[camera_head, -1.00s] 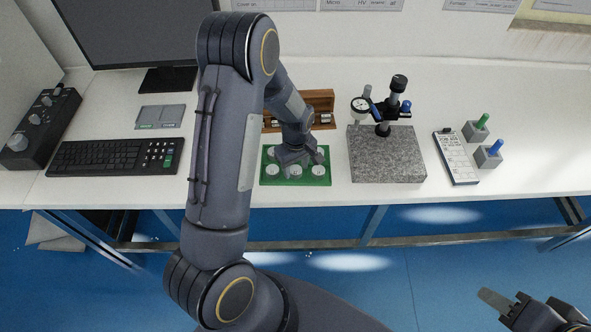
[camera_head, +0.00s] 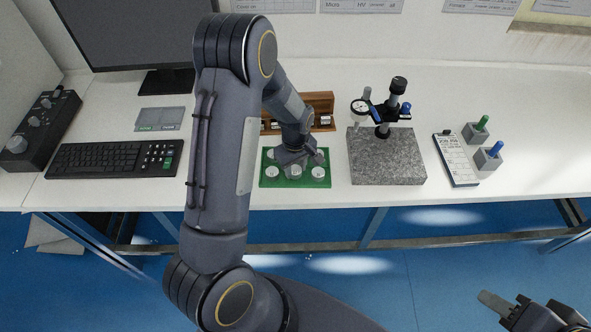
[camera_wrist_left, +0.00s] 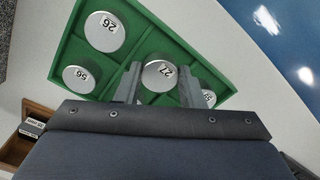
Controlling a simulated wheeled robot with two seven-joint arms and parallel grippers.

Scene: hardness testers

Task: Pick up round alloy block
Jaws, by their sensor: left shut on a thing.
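Several round silver alloy blocks sit in a green compartment tray (camera_head: 265,184) on the white bench. In the left wrist view the tray (camera_wrist_left: 70,44) holds blocks labelled 26 (camera_wrist_left: 104,31) and 56 (camera_wrist_left: 81,79), and another partly hidden at the right. My left gripper (camera_head: 294,171) reaches down over the middle of the tray. In the wrist view its fingers (camera_wrist_left: 159,84) are shut around a round block labelled 27 (camera_wrist_left: 159,73). I cannot tell whether this block is clear of the tray floor. My right gripper (camera_head: 515,308) is at the bottom right, away from the bench, its fingers only partly in view.
A wooden box (camera_head: 319,103) stands behind the tray. A granite stand (camera_head: 386,160) with a dial gauge (camera_head: 361,108) is close on the right. A phone-like device (camera_head: 456,160) and two small blocks with green and blue handles lie further right. A keyboard (camera_head: 114,158) is at left.

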